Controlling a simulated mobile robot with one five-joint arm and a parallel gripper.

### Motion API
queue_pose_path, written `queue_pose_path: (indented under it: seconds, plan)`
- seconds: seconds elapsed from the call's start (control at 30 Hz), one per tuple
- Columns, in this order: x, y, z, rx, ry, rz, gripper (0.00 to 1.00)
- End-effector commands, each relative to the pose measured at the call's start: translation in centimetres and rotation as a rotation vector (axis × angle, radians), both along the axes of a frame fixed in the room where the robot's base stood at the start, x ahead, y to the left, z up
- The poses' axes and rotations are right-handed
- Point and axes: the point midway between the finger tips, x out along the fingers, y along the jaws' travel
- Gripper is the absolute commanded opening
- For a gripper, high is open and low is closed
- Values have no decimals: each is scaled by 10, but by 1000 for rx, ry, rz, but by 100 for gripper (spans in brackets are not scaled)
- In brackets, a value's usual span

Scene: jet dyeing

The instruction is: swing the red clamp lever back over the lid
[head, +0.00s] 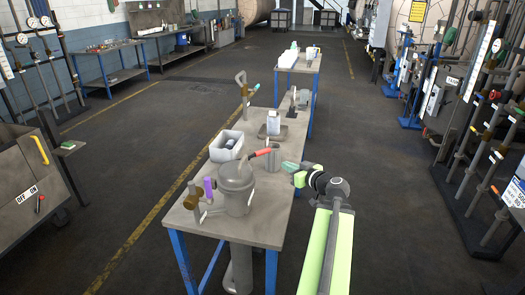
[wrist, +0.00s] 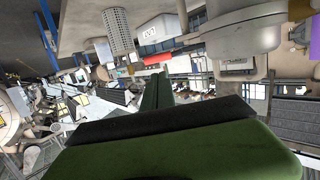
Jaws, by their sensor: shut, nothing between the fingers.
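A grey round pot with a lid (head: 236,178) stands near the front of the table. The red clamp lever (head: 261,153) sticks out from the lid's top edge, up and to the right, past the pot's side. In the wrist view the picture is upside down: my gripper (wrist: 158,88) points toward the red lever (wrist: 158,59), and the pot (wrist: 242,32) is at upper right. The lever's pivot is hard to make out.
The table (head: 228,231) also bears a white bin (head: 226,146), a grey perforated cup (head: 273,158) close to the lever, a brass valve with a purple handle (head: 208,188) and a scale-like device (head: 273,124). Pipe racks (head: 480,150) stand at right. The floor right of the table is clear.

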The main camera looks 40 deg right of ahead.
Motion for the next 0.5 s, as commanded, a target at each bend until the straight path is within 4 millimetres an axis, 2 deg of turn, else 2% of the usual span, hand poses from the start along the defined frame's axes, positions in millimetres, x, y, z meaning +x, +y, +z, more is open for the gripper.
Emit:
queue_pose_path:
  seconds: [0.13, 0.27, 0.37, 0.5]
  plan:
    - [-6, -7, 3, -11, -11, -15, 0]
    - [1, -10, 0, -10, -9, -16, 0]
    - [15, -15, -4, -10, -9, -18, 0]
    - [44, -22, -10, -9, -10, -19, 0]
